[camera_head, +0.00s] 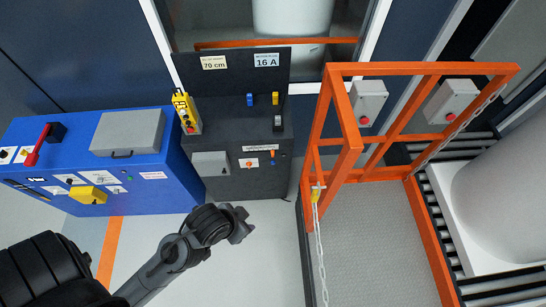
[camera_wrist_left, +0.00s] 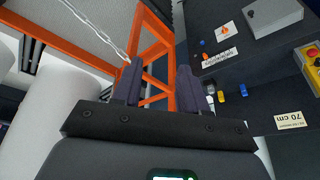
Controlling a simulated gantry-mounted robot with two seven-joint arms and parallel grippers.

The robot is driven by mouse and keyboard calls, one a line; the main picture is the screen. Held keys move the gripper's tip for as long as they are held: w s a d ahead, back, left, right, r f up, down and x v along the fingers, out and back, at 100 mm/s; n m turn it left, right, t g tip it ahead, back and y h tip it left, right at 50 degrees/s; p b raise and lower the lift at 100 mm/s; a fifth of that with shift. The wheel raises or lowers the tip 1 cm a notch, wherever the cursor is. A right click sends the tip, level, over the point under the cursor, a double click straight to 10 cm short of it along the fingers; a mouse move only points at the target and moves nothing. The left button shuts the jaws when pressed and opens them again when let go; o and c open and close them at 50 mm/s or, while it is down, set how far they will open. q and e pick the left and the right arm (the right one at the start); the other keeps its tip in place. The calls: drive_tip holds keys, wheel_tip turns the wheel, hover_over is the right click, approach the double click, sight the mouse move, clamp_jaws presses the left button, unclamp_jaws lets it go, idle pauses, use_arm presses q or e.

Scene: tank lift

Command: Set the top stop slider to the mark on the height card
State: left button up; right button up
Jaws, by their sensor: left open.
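The height card (camera_head: 214,62), reading 70 cm, stands on the back panel of the dark console (camera_head: 222,119). It also shows upside down in the left wrist view (camera_wrist_left: 291,120). A small blue piece (camera_head: 250,99) and a yellow piece (camera_head: 275,98) sit below the cards, with a grey-black piece (camera_head: 277,122) nearer the front. I cannot tell which is the top stop slider. My left gripper (camera_head: 240,225) is in front of the console, apart from it. In the left wrist view its fingers (camera_wrist_left: 160,88) are open and empty. My right gripper is not in view.
A blue cabinet (camera_head: 150,190) with a red lever (camera_head: 37,146) stands left. A yellow pendant (camera_head: 186,113) sits at the console's left edge. An orange railing (camera_head: 345,160) with a chain (camera_head: 320,250) stands right. The pale floor before the console is clear.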

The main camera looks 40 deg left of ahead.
use_arm(q)
drive_tip(key=w+a+f+t, duration=0.1)
drive_tip(key=w+t, duration=0.1)
drive_tip(key=w, duration=0.2)
drive_tip(key=n+t+y+b, duration=0.7)
drive_tip(key=n+y+b, duration=0.45)
drive_tip(key=b, duration=4.65)
approach(273, 155)
drive_tip(key=shift+m+y, duration=0.45)
drive_tip(key=b+x, duration=0.1)
drive_tip(key=x, duration=0.1)
drive_tip(key=b+x, duration=0.1)
drive_tip(key=x, duration=0.2)
drive_tip(key=f+b+x, duration=0.1)
drive_tip(key=x, duration=0.1)
drive_tip(key=shift+w+b, duration=0.3)
drive_tip(key=shift+w, duration=0.05)
drive_tip(key=shift+x, duration=0.8)
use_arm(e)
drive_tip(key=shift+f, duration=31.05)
use_arm(q)
drive_tip(key=shift+r, duration=0.15)
